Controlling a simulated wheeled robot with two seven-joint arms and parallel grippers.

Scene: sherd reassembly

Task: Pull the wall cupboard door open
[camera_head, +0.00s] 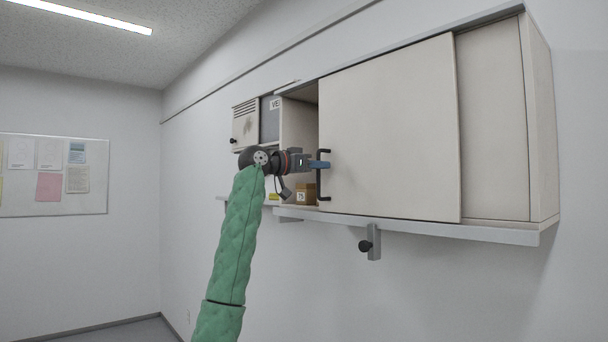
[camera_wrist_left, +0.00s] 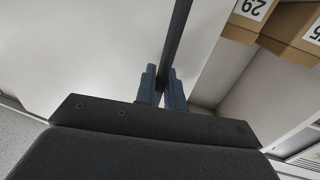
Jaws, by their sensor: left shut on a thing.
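The wall cupboard (camera_head: 497,125) hangs on the right wall. Its cream door (camera_head: 395,125) is a sliding panel that stands partly open, with a gap at its left edge showing the inside. A black bar handle (camera_head: 323,180) is fixed upright near the door's left edge. My left gripper (camera_head: 320,164) is at the handle's upper part. In the left wrist view, the blue fingers of my left gripper (camera_wrist_left: 162,88) are closed around the dark handle bar (camera_wrist_left: 178,35). My right gripper is in neither view.
Cardboard boxes (camera_wrist_left: 285,30) with number labels stand inside the open part, and one box (camera_head: 305,194) shows in the head view.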

